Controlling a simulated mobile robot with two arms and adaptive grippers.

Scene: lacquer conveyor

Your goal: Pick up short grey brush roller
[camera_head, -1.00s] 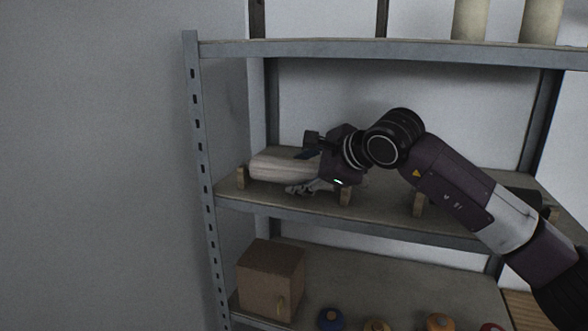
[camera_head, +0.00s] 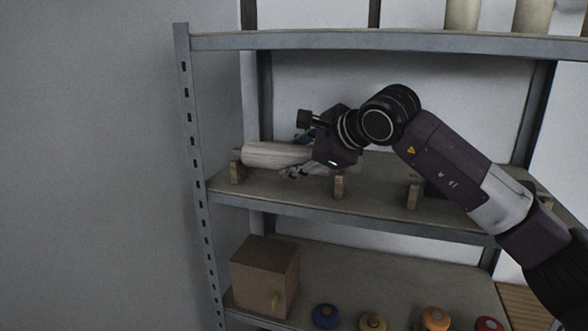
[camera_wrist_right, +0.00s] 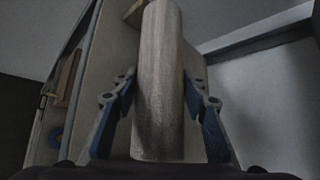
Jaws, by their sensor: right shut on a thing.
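The short grey brush roller (camera_head: 275,154) lies level at the left end of the middle shelf, slightly above the wooden holder blocks in the head view. My right gripper (camera_head: 297,157) reaches in from the right and is shut on it. In the right wrist view the roller (camera_wrist_right: 160,85) runs lengthwise between the two blue fingers of my right gripper (camera_wrist_right: 160,115), one finger on each side. My left gripper is in neither view.
Wooden holder blocks stand on the middle shelf (camera_head: 300,200), one at the left (camera_head: 237,172) and one below the gripper (camera_head: 340,186). The upper shelf (camera_head: 400,40) is overhead. A cardboard box (camera_head: 264,275) and several coloured round items sit below. A grey upright (camera_head: 191,150) bounds the left.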

